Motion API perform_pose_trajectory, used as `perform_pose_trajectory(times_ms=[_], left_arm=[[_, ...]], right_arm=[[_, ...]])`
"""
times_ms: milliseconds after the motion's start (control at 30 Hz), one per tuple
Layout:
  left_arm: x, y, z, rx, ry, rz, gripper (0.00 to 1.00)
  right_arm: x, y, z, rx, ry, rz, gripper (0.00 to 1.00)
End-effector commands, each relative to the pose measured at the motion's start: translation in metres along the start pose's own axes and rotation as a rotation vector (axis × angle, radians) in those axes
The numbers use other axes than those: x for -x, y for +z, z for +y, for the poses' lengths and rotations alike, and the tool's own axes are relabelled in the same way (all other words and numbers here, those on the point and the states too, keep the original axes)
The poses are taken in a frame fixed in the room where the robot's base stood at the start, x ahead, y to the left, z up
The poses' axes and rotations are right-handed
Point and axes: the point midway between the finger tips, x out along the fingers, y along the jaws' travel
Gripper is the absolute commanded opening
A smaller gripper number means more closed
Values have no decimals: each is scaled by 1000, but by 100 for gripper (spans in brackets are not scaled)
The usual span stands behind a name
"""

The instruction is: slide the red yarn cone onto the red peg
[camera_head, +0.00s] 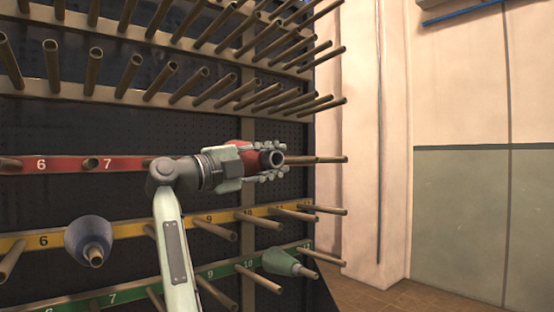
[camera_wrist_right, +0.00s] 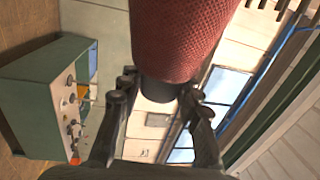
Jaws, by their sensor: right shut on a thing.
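The red yarn cone (camera_head: 247,157) is in my right gripper (camera_head: 272,161), in front of the rack at the height of its red row. The cone's dark tube end (camera_head: 277,159) sticks out between the fingers. In the right wrist view the textured red cone (camera_wrist_right: 180,38) fills the top, with its dark tube (camera_wrist_right: 160,90) between the fingers. The red row (camera_head: 70,165) carries pegs, one (camera_head: 92,163) near the 7 and one (camera_head: 328,159) right of my gripper. My arm and the cone hide much of the row between. My left gripper is not in view.
Bare brown pegs (camera_head: 130,72) crowd the upper rack. A blue-grey cone (camera_head: 88,238) is on the yellow row (camera_head: 130,228); a green cone (camera_head: 280,262) is on the green row (camera_head: 130,292). The space right of the rack is open to a pale wall (camera_head: 470,100).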

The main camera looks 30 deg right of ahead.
Motion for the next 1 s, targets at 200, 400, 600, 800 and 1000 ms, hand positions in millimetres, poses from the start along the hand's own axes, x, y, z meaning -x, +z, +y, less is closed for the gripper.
perform_pose_trajectory(times_ms=[200, 400, 600, 800, 1000], left_arm=[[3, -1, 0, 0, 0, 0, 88], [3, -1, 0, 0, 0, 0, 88], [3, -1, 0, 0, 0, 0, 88], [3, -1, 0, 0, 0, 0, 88], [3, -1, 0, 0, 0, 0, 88]], right_arm=[[0, 8, -2, -3, -2, -1, 0], [0, 16, -2, -3, -2, -1, 0], [0, 24, -1, -2, -1, 0, 0], [0, 32, -2, -3, -2, 0, 0], [0, 37, -2, -3, -2, 0, 0]])
